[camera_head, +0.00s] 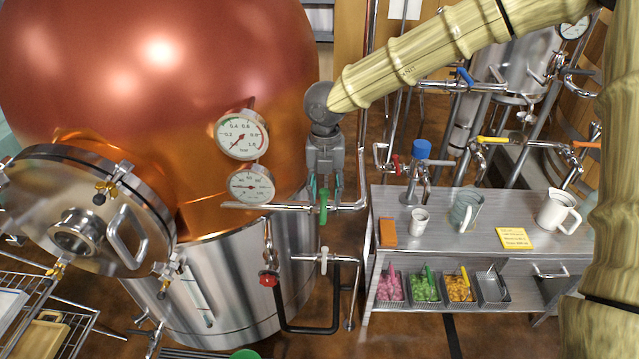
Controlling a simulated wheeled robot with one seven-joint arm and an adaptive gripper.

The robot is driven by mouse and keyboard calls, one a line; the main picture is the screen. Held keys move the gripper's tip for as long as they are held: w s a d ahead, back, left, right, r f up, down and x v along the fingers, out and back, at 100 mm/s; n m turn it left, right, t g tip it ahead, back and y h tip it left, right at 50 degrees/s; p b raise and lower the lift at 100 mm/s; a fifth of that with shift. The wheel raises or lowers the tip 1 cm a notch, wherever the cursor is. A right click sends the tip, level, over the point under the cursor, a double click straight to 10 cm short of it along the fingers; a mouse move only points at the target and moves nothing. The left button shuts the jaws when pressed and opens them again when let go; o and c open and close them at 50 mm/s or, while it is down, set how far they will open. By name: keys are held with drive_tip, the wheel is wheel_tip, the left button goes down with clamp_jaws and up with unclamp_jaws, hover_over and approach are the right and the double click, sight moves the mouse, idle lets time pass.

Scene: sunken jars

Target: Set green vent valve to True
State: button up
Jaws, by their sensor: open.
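The green vent valve handle (323,207) sits on a horizontal steel pipe beside the copper kettle (160,80). The handle appears upright, across the pipe. My gripper (325,190) hangs from above with its fingers pointing down at the handle. Its jaws are open, and the upper part of the handle appears to be between or just behind the fingertips. I cannot tell whether the fingers touch it.
Two gauges (242,134) are left of my gripper. Below are a red valve (269,279) and a white-handled valve (323,259). A steel table (480,240) with jugs and a blue-topped tap (421,149) stands to the right. A vertical pipe (363,150) runs close right of the gripper.

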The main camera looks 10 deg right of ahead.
sight(323, 210)
drive_tip(key=shift+a+f+b, duration=0.2)
drive_tip(key=shift+f+b, duration=0.25)
wheel_tip(323, 210, down, 4)
drive_tip(key=b, duration=0.3)
drive_tip(key=shift+b, duration=0.3)
drive_tip(key=shift+f, duration=0.2)
drive_tip(key=shift+f+b, duration=0.45)
drive_tip(key=shift+f, duration=0.75)
drive_tip(key=shift+c, duration=0.4)
